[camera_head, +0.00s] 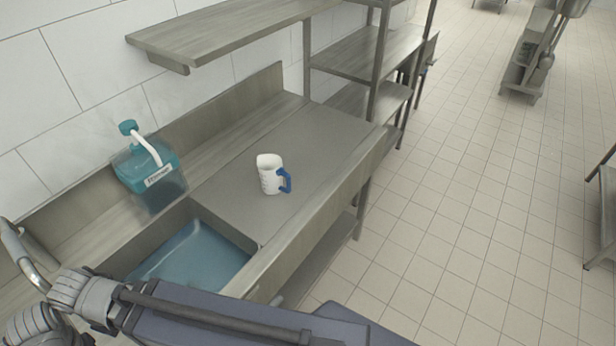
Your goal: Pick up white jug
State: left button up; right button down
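The white jug (269,174) stands upright on the flat metal counter (320,150), right of the sink. It has a blue handle (286,181) on its right side, and its open top faces up. Nothing touches it. One of my arms crosses the bottom left of the view, below the sink and apart from the jug. Neither of my grippers can be seen in this view.
A sink with blue water (195,262) lies left of the jug. A teal pump bottle (150,172) stands behind the sink. A wall shelf (225,35) overhangs the counter's back. A metal rack (375,65) stands beyond the counter; tiled floor (470,200) is open to the right.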

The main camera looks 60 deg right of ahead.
aim_at(271, 171)
jog(key=k+l+z, duration=0.15)
jog(key=z, duration=1.5)
jog(key=i+l+z, duration=0.1)
jog(key=l, duration=0.25)
jog(key=i+l+z, duration=0.15)
jog(key=l, duration=0.2)
